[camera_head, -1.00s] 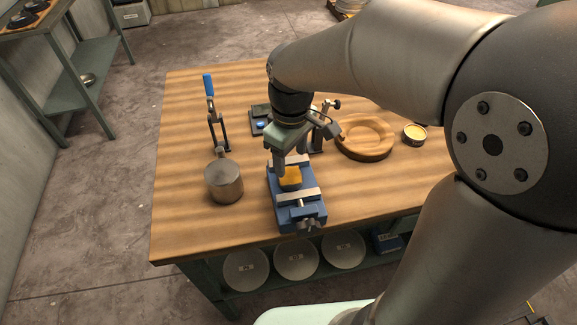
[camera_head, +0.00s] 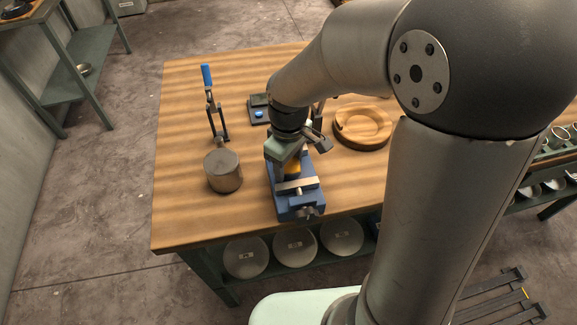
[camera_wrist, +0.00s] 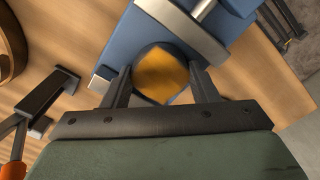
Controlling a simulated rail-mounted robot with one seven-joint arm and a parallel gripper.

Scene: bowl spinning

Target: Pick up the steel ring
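My gripper (camera_wrist: 159,68) points down over a blue vise (camera_head: 299,205) on the wooden table. In the wrist view its two fingers stand apart, one on each side of a round orange-yellow face with a thin dark grey edge (camera_wrist: 162,72). I cannot tell whether that edge is the steel ring, or whether the fingertips touch it. The blue vise also shows in the wrist view (camera_wrist: 116,43). In the head view the gripper covers much of the yellow piece (camera_head: 293,168), and no steel ring can be made out on the table.
A grey metal cylinder (camera_head: 223,172) stands left of the vise, with a blue-handled tool (camera_head: 207,78) behind it. Ring-like metal pieces (camera_head: 560,135) show on a rack at far right. The table's front left is clear.

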